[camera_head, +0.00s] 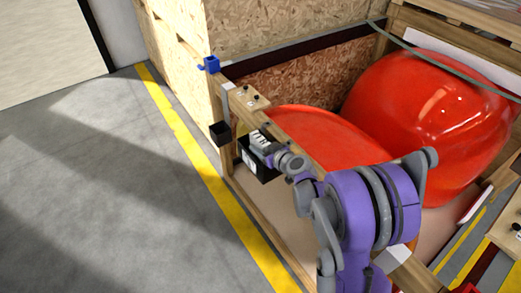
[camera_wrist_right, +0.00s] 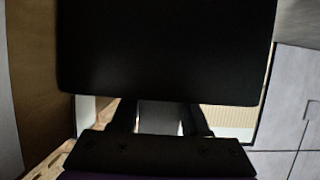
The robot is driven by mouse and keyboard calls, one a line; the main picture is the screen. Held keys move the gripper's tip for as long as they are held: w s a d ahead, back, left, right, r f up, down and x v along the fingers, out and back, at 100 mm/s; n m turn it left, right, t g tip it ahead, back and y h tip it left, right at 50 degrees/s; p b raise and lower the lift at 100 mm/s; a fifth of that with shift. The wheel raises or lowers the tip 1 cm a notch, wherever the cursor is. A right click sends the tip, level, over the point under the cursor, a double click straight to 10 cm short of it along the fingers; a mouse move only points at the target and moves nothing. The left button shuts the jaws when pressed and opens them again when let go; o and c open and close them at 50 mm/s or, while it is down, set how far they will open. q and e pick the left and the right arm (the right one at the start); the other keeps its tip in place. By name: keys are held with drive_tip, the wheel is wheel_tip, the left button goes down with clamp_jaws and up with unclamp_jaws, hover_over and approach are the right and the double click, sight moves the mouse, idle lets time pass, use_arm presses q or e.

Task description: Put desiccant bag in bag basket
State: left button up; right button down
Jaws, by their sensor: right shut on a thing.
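My right gripper (camera_head: 263,146) is beside the wooden crate's near corner post, in front of the red nosecones. It is shut on a dark, box-like thing with a pale mark (camera_head: 252,168), which I take to be the desiccant bag. In the right wrist view this black thing (camera_wrist_right: 165,50) fills most of the upper picture, right in front of the fingers (camera_wrist_right: 160,118). A small black open-looking box (camera_head: 220,133) sits at the crate's post, just left of the gripper. I cannot tell whether it is the bag basket. My left gripper is not in view.
Two large red nosecones (camera_head: 430,115) lie in the wooden crate (camera_head: 260,215). A blue clamp-like piece (camera_head: 210,64) sits on the crate's corner. A yellow floor line (camera_head: 190,145) runs alongside, and the grey floor (camera_head: 90,190) to the left is clear.

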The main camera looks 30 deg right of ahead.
drive_tip(key=shift+f, duration=0.45)
drive_tip(key=shift+f, duration=0.2)
drive_tip(key=c, duration=0.7)
unclamp_jaws()
drive_tip(key=shift+r, duration=0.15)
